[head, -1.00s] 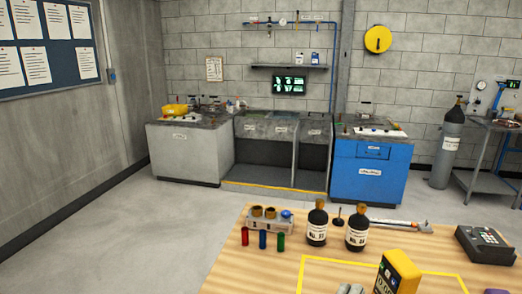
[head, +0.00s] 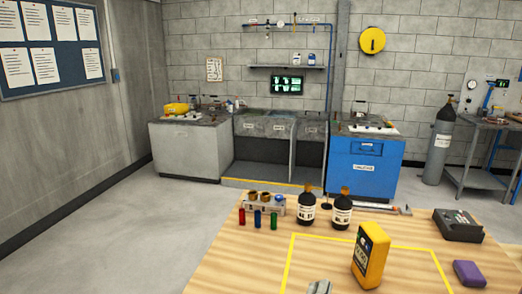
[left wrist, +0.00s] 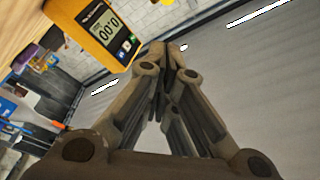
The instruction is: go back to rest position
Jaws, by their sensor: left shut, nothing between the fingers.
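Only the tip of my left gripper (head: 320,287) shows at the bottom edge of the head view, near the front of the wooden table (head: 225,270). In the left wrist view, the left gripper (left wrist: 168,48) has its fingers closed together with nothing between them. The yellow meter (head: 370,255) stands upright on the table, to the right of the gripper tip. The meter (left wrist: 102,30) also shows in the left wrist view, beyond the fingertips and to their left. My right gripper is not in view.
Two dark bottles (head: 307,206) (head: 342,210) and a vial rack (head: 265,204) stand at the table's back. A black device (head: 458,225) and a purple block (head: 469,273) are at right. Yellow tape (head: 288,262) outlines a mostly clear area.

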